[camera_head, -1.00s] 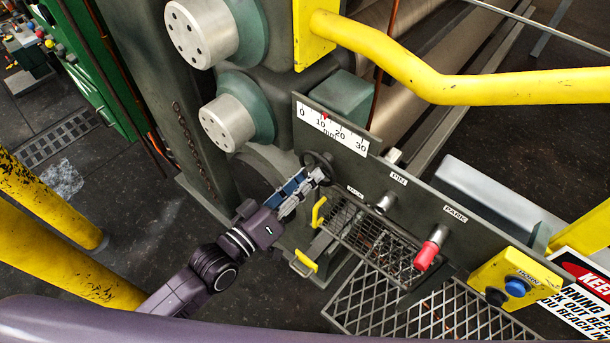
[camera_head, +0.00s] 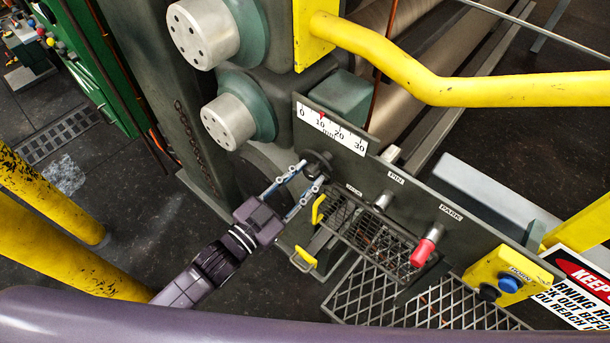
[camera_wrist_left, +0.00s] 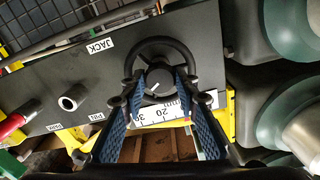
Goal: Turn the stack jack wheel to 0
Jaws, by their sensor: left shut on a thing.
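The dark jack wheel (camera_head: 318,160) sits on the grey panel under the scale, below the JACK label in the wrist view. In the left wrist view it is a black ring (camera_wrist_left: 187,55) with a hub (camera_wrist_left: 158,83) bearing a white line. My left gripper (camera_head: 311,172) reaches it from the lower left, its two blue-padded fingers spread either side of the hub and shut on the wheel. The white mm scale (camera_head: 332,132) reads 0 to 30, and its red pointer (camera_head: 321,115) stands near 10. My right gripper is not in view.
A yellow rail (camera_head: 450,88) crosses above. Yellow posts (camera_head: 60,255) stand at left.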

